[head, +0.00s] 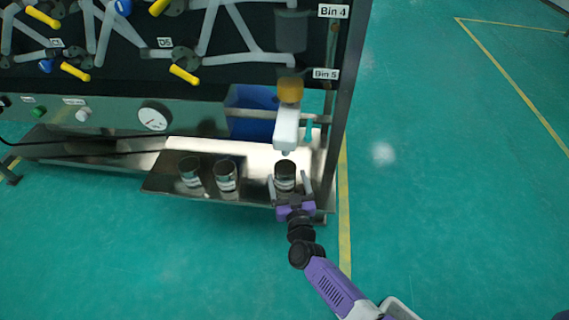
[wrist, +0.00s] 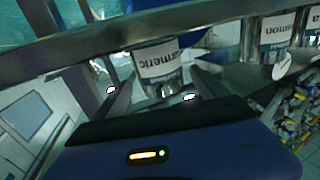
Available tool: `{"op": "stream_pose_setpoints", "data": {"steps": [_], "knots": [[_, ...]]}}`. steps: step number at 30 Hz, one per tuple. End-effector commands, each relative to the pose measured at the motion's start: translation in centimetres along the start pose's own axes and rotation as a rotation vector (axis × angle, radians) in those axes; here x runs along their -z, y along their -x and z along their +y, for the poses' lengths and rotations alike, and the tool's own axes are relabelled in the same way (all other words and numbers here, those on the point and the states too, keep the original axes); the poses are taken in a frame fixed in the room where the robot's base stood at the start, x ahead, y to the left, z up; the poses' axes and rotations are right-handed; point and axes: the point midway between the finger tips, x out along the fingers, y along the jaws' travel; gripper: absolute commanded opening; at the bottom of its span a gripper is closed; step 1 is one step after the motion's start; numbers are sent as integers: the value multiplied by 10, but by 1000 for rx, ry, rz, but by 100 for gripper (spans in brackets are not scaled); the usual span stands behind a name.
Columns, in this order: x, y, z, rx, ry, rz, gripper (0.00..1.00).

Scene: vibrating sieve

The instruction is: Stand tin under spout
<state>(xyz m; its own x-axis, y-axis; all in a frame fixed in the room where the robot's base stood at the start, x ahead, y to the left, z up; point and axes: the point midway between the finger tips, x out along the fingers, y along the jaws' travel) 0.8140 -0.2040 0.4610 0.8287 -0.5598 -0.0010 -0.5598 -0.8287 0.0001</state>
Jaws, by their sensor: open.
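A metal tin (head: 285,177) with a white label stands upright on the steel shelf, close below the white spout (head: 287,130). The spout's tip shows just above the tin's dark open mouth; exact alignment in depth cannot be told. In the wrist view the tin (wrist: 157,62) carries a label ending in "urmeric". My gripper (head: 287,185) is open, with one finger on each side of this tin. I see no clear finger contact.
Two more tins, (head: 190,172) and (head: 226,177), stand left on the shelf (head: 155,184). A blue bin (head: 250,126) sits behind the spout. The Bin 5 label (head: 325,74) marks the frame post at right. Green floor right of the frame is clear.

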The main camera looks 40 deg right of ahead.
Motion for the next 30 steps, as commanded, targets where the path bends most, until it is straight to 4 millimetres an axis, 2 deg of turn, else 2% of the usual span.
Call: {"op": "stream_pose_setpoints", "data": {"steps": [1,6,10,17,20,23,26,30], "knots": [[2,11,0,1,2,-3,84],[2,35,0,1,0,0,84],[0,44,0,1,0,0,84],[0,48,0,2,0,1,84],[0,61,-2,22,-1,-2,84],[2,92,-3,71,-4,-8,84],[10,137,-6,144,-8,-19,84],[32,202,-6,250,-9,-44,84]]}}
